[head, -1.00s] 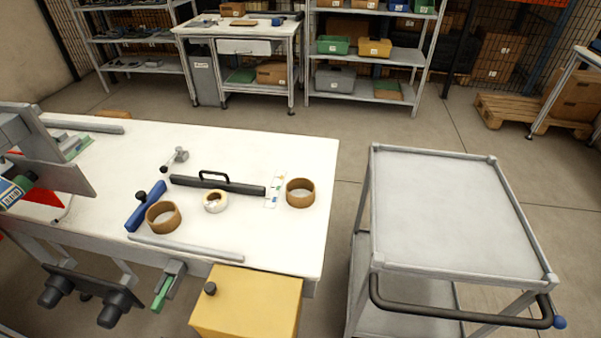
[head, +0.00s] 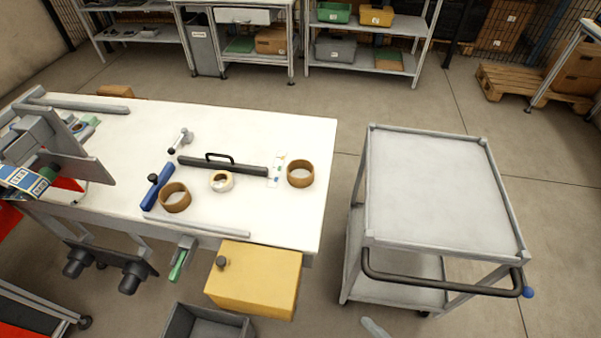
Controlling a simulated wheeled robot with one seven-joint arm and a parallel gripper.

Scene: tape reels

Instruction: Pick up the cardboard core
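Two brown rings that look like cardboard lie on the white worktable (head: 265,140). One ring (head: 175,208) is left of centre, touching or very near a blue bar (head: 157,186) with a dark knob. The other ring (head: 301,183) is near the table's right edge, beside a small printed card (head: 278,166). I cannot tell which of the two is the cardboard core. A smaller white tape roll (head: 222,188) lies between them. My gripper cannot be made out in this view.
A black handled bar (head: 225,166) lies behind the roll, and a grey strip (head: 197,226) along the front edge. A yellow box (head: 255,280) adjoins the front. A grey machine (head: 50,145) stands left. An empty-topped trolley (head: 440,195) stands right, across a floor gap.

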